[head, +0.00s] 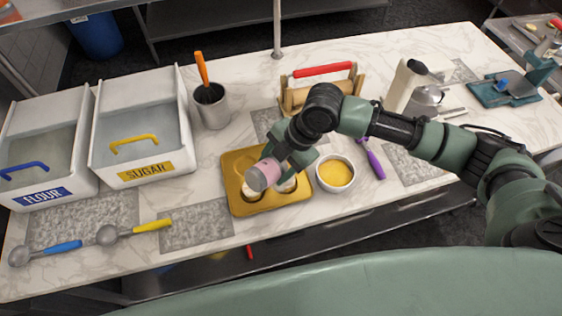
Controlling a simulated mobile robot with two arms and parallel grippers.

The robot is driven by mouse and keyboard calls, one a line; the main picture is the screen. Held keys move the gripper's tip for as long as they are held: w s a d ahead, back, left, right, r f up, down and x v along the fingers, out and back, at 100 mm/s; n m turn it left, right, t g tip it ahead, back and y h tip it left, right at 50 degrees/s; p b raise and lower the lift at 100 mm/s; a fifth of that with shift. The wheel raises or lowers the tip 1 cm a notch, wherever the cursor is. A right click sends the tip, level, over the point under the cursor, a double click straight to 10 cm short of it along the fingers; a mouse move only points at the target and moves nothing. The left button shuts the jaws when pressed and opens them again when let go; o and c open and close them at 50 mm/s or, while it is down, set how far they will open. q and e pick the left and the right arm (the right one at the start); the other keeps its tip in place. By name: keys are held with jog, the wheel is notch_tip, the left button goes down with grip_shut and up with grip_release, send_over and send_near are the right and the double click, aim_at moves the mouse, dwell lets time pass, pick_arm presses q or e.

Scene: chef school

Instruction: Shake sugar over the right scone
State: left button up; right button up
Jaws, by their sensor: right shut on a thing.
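A gold baking tray (238,206) lies on the marble counter near the middle. A scone (249,193) shows at its left, and part of the right scone (288,186) shows at its right, partly covered by my right gripper. My right gripper (274,168) is shut on a pink shaker (263,175). The shaker is tilted, its pale end facing down and left above the tray. Whether sugar is falling cannot be seen. My left gripper does not show.
A white bowl of yellow filling (335,173) stands just right of the tray, with a purple-handled tool (373,160) beyond. The sugar bin (150,165) and flour bin (40,195) stand left. A wooden caddy (293,97) is behind. Two scoops, one yellow-handled (135,230), lie front left.

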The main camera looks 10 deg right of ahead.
jog(key=shift+d+r, duration=0.1)
jog(key=shift+d, duration=1.1)
jog(key=shift+d+r+p, duration=0.1)
jog(key=shift+d+p, duration=0.1)
jog(key=shift+p, duration=0.2)
jog(key=shift+a+r+t+h+p, duration=0.35)
jog(key=shift+t+h+p, duration=0.35)
jog(key=shift+p, duration=0.55)
jog(key=shift+r+n+h, duration=0.1)
jog(key=shift+n+h, duration=0.2)
jog(key=shift+h, duration=0.5)
jog(key=t+h, duration=0.1)
jog(key=r+t+h, duration=0.1)
jog(key=t+h, duration=0.1)
jog(key=h, duration=0.1)
jog(key=shift+w+d+r+n, duration=0.1)
jog(key=shift+d+r+n, duration=0.1)
jog(key=shift+r+n, duration=0.15)
jog(key=shift+d+r+t+h, duration=0.1)
jog(key=shift+r+t+h, duration=0.1)
jog(key=shift+t+h, duration=0.2)
jog(key=shift+d, duration=0.1)
